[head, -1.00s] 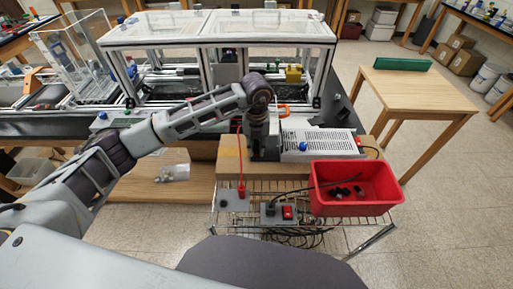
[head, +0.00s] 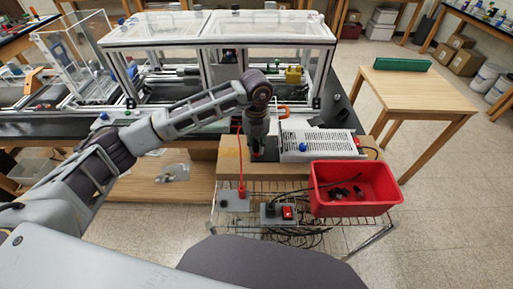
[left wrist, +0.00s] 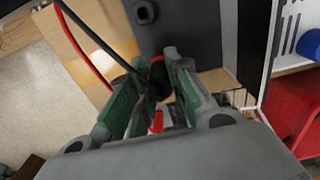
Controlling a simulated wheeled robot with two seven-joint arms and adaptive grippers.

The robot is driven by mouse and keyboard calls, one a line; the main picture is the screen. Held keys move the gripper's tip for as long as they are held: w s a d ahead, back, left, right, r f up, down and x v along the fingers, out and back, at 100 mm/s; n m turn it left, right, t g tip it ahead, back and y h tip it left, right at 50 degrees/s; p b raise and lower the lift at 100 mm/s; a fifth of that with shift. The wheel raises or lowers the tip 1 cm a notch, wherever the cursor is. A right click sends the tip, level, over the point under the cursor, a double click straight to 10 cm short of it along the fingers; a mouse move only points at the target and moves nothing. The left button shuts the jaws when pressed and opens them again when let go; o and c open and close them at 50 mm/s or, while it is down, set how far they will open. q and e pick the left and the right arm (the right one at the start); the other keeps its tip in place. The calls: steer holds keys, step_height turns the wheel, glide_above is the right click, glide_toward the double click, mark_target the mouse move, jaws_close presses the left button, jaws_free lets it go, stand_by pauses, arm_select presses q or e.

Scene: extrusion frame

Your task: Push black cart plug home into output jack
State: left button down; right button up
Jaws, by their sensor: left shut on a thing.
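My left gripper (head: 257,153) points down at the dark plate left of the white perforated power supply (head: 312,144). In the left wrist view its green-lined fingers (left wrist: 155,95) are shut on the black cart plug (left wrist: 159,82), mostly hidden between them. A black cable (left wrist: 100,42) runs to the fingers from the upper left. A red ring shows just beyond the plug; I cannot tell whether it is the output jack or how far in the plug sits. A round black socket (left wrist: 145,12) shows on the dark plate (left wrist: 190,30). My right gripper is not in view.
A red bin (head: 340,205) with small black pieces stands right of the gripper on the wire cart (head: 225,215). Grey boxes (head: 233,203) sit at the front, with a red cable (head: 240,160) rising near the gripper. The framed enclosure (head: 155,35) stands behind.

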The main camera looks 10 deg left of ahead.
mark_target(256, 142)
arm_select(q)
steer(key=shift+r+p, duration=1)
steer(key=shift+r, duration=1.3)
steer(key=shift+s+f, duration=0.1)
